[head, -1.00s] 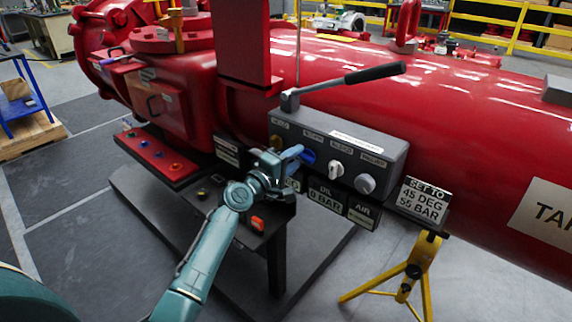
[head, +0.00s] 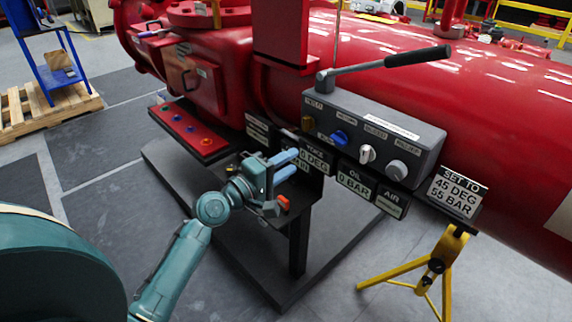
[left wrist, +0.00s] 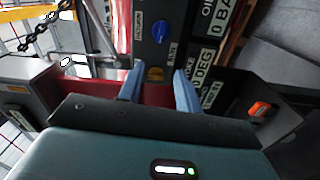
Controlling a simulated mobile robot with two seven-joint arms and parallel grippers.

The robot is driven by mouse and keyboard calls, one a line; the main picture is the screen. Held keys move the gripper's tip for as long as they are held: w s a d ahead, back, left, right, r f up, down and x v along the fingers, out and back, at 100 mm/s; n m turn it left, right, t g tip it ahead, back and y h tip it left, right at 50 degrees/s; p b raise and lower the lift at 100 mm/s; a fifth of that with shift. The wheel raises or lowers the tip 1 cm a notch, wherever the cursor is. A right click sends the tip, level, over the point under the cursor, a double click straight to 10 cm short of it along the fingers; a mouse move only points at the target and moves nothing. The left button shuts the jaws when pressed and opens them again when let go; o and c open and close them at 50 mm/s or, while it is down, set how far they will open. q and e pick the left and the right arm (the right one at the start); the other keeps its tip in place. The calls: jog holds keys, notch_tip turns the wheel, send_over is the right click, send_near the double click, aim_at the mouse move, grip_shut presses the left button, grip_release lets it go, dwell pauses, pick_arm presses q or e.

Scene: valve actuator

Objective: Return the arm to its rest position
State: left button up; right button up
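My left gripper (head: 286,165) is in front of the valve actuator's grey control box (head: 425,150), low and to its left, above the small black shelf. In the left wrist view its two blue fingers (left wrist: 159,88) stand apart with nothing between them. My right gripper does not show.
A lever with a black handle (head: 418,57) tops the box. An orange switch (head: 284,204) sits on the shelf close to my gripper. A yellow tripod (head: 436,265) holds the "SET TO 45 DEG 55 BAR" sign (head: 457,192). The floor at front left is open.

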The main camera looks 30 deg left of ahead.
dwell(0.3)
